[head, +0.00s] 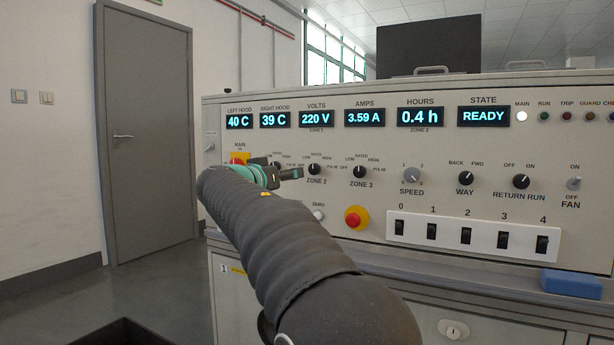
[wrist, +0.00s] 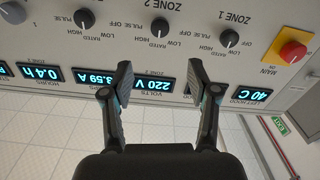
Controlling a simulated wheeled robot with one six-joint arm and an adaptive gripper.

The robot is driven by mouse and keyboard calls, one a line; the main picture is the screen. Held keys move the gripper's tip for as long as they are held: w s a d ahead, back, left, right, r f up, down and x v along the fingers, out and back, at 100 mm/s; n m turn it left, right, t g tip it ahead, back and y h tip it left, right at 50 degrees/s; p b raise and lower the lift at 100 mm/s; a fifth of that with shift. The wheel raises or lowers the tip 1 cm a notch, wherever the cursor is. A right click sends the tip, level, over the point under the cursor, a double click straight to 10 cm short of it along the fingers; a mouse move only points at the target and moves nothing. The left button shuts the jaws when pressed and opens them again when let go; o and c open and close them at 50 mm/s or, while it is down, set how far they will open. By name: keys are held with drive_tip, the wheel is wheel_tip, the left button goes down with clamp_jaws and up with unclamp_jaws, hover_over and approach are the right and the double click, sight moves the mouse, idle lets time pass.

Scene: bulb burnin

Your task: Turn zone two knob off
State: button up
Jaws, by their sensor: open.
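The zone two knob (head: 314,169) is a small black dial on the panel, with LOW, RATED, HIGH, PULSE and OFF around it. It also shows in the wrist view (wrist: 160,27), where the panel appears upside down; its pale mark seems to point toward RATED, but is small. My gripper (head: 292,172) is just left of this knob in the head view. In the wrist view my gripper (wrist: 159,72) is open and empty, its fingers apart over the VOLTS display, the knob beyond the gap between the tips. No touch with the knob shows.
The zone one knob (wrist: 229,38) and zone three knob (wrist: 84,18) flank it. A red main button (wrist: 293,51) on yellow and another red button (head: 356,218) stick out from the panel. Slot switches (head: 466,236) and a blue block (head: 571,284) are lower right.

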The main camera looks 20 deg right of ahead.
sight(313, 169)
drive_tip(key=p+x, duration=0.1)
drive_tip(key=x, duration=1.3)
drive_tip(key=shift+a+r+p, duration=0.1)
drive_tip(key=shift+p, duration=0.2)
clamp_jaws()
